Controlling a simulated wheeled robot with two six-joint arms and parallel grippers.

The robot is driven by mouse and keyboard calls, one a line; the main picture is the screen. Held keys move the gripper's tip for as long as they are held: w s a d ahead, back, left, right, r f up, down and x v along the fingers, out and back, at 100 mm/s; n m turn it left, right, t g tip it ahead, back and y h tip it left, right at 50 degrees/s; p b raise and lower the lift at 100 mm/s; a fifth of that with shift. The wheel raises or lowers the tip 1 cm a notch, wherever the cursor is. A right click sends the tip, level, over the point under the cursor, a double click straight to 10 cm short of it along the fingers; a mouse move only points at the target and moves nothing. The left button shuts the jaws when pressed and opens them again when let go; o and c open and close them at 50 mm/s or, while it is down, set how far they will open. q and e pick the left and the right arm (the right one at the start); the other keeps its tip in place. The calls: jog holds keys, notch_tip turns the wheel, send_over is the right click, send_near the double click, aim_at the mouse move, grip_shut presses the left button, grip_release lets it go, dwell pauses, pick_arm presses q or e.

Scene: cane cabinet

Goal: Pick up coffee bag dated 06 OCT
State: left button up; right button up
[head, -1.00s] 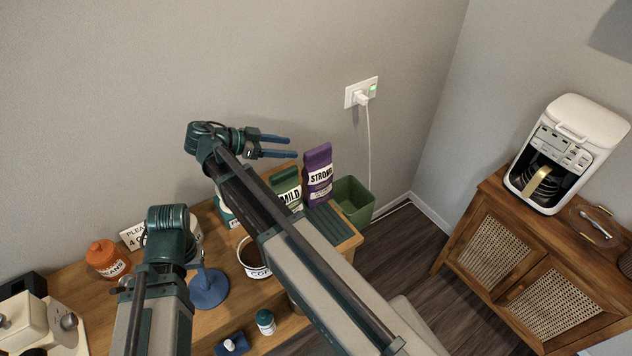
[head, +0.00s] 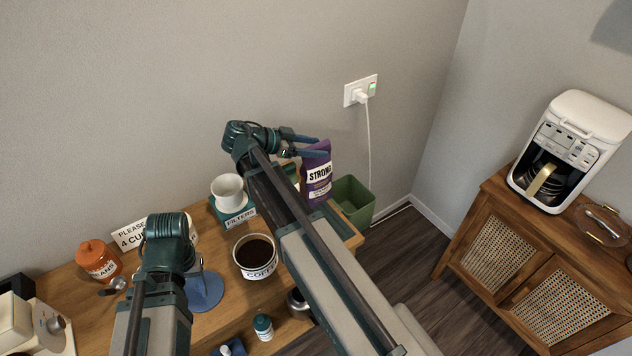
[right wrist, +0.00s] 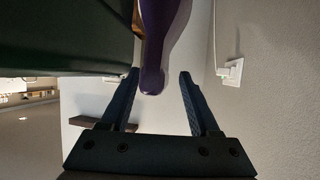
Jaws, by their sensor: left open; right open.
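A purple coffee bag (head: 318,178) labelled STRONG stands at the far right end of the wooden counter. I cannot read a date on it. My right gripper (head: 323,147) is open, with its blue fingers at the bag's top. In the right wrist view the purple bag (right wrist: 160,40) reaches down between the two open fingers (right wrist: 160,88), with gaps at both sides. A green bag is mostly hidden behind my right arm; a large dark green surface (right wrist: 60,40) fills the upper left of the wrist view.
A green bin (head: 353,198) stands right of the bags. A coffee canister (head: 256,258), a filters box (head: 238,217) with a white cup (head: 228,188), and an orange beans jar (head: 98,260) stand on the counter. The wall and outlet (head: 361,92) are close behind.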

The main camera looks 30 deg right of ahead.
jog(key=shift+d+f, duration=0.25)
jog(key=shift+d, duration=0.1)
jog(key=shift+r, duration=0.1)
grip_shut()
dwell(1.1)
